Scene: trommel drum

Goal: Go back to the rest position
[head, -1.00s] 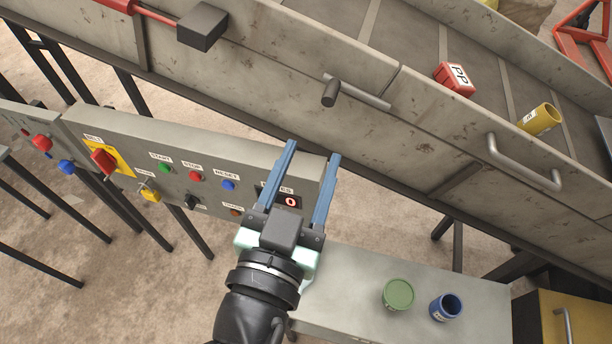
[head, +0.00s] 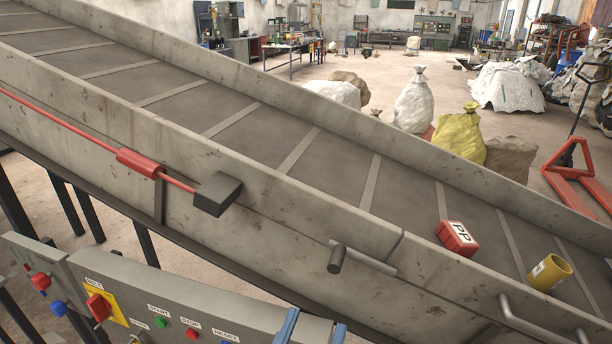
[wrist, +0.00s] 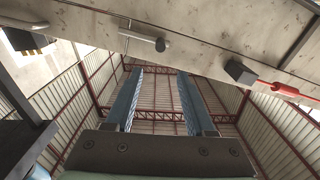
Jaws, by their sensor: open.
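My gripper (head: 312,328) shows only by its blue fingertips at the bottom edge of the head view; the rest of the arm is out of frame. In the wrist view the two blue fingers (wrist: 158,104) stand apart with nothing between them. The gripper is open and empty. It is in front of the conveyor's side wall, beside the right part of the control panel (head: 215,300).
The sloping conveyor's side wall (head: 290,235) runs across the view, with a dark latch handle (head: 336,259) and a black block (head: 217,194) sticking out. A red PP box (head: 457,240) and a yellow cup (head: 549,273) lie on the belt. Sacks (head: 413,103) stand behind.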

